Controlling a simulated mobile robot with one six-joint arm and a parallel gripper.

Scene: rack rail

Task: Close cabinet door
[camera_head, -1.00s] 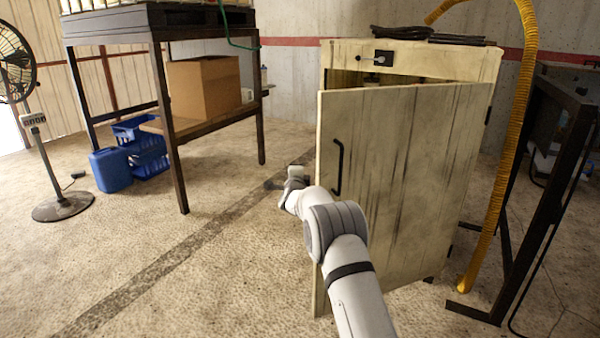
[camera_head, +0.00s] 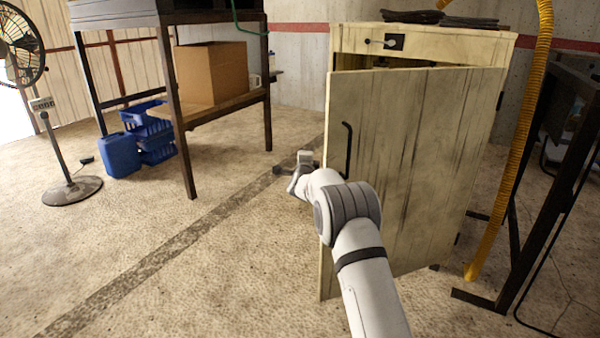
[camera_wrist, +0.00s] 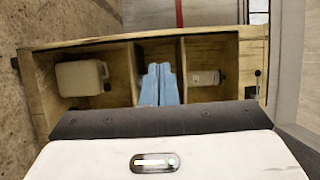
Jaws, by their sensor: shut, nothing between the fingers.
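The cabinet (camera_head: 435,45) is pale, worn wood and stands right of centre in the head view. Its door (camera_head: 410,170) is partly open, its free left edge swung out toward me, with a dark gap above it. A black bar handle (camera_head: 347,150) is on the door's outer face near that edge. My gripper (camera_head: 290,170) is shut and empty, just left of the door edge. Whether it touches the door is unclear. In the wrist view the open cabinet (camera_wrist: 125,45) shows compartments with a whitish jug (camera_wrist: 80,77), a light-blue item (camera_wrist: 160,84) and a pale container (camera_wrist: 205,77).
A yellow hose (camera_head: 520,140) hangs right of the cabinet beside a dark metal frame (camera_head: 550,210). A dark table (camera_head: 180,130) with a cardboard box (camera_head: 212,72), blue crates (camera_head: 150,130) and a fan (camera_head: 20,45) stand left. The floor left of my arm is clear.

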